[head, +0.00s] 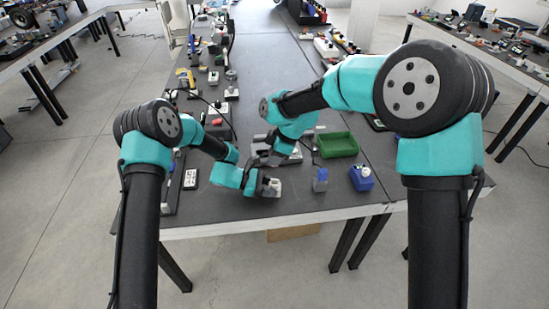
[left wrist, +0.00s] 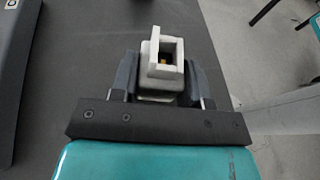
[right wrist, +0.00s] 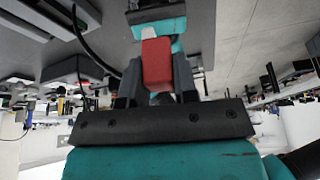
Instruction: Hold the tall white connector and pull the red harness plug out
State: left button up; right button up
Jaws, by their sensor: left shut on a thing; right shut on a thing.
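The tall white connector (left wrist: 163,87) stands between the fingers of my left gripper (left wrist: 163,76), which is shut on it. Its open socket faces the camera, with no plug in it and a small yellow part inside. In the head view my left gripper (head: 268,187) is near the table's front edge, with the pale connector (head: 276,189) at its tip. My right gripper (right wrist: 157,77) is shut on the red harness plug (right wrist: 156,64), apart from the connector. In the head view my right gripper (head: 262,158) is just behind the left one; the red plug is hidden there.
A green tray (head: 338,145) lies right of my grippers. A grey block with a blue top (head: 320,180) and a blue box (head: 361,179) stand near the front edge. A white socket strip (head: 190,179) lies at left. A black cable (right wrist: 92,50) hangs in the right wrist view.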

pick_arm(q)
jog(key=o, duration=0.8)
jog(key=shift+a, duration=0.15)
jog(key=v, duration=1.1)
jog(key=shift+a+r, duration=0.2)
jog(key=shift+a, duration=0.15)
pick_arm(e)
jog(key=shift+w, duration=0.1)
